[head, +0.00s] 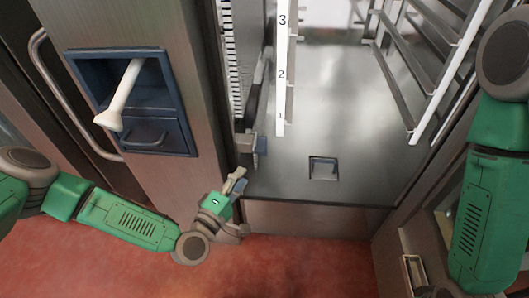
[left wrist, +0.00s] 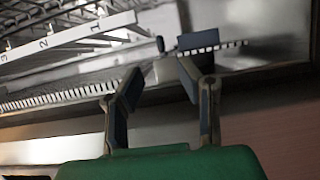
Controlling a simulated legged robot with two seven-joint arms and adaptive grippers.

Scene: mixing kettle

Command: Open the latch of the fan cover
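The fan cover (head: 231,62) is the slotted panel on the left inner wall of the open steel cabinet. A small grey and blue piece at its lower front end (head: 261,145) looks like the latch; its blue part also shows in the left wrist view (left wrist: 198,40). My left gripper (head: 237,179) is just below and in front of this piece, at the cabinet's front edge. In the left wrist view its two fingers (left wrist: 157,76) are apart, with nothing clearly held. A grey part shows just beyond the fingertips; contact cannot be told. My right gripper is out of view.
A numbered white strip (head: 281,75) stands beside the fan cover. Rack rails (head: 418,70) line the right inner wall. The cabinet floor (head: 335,130) is clear except for a small square fitting (head: 323,168). A blue panel with a white lever (head: 124,95) is at left.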

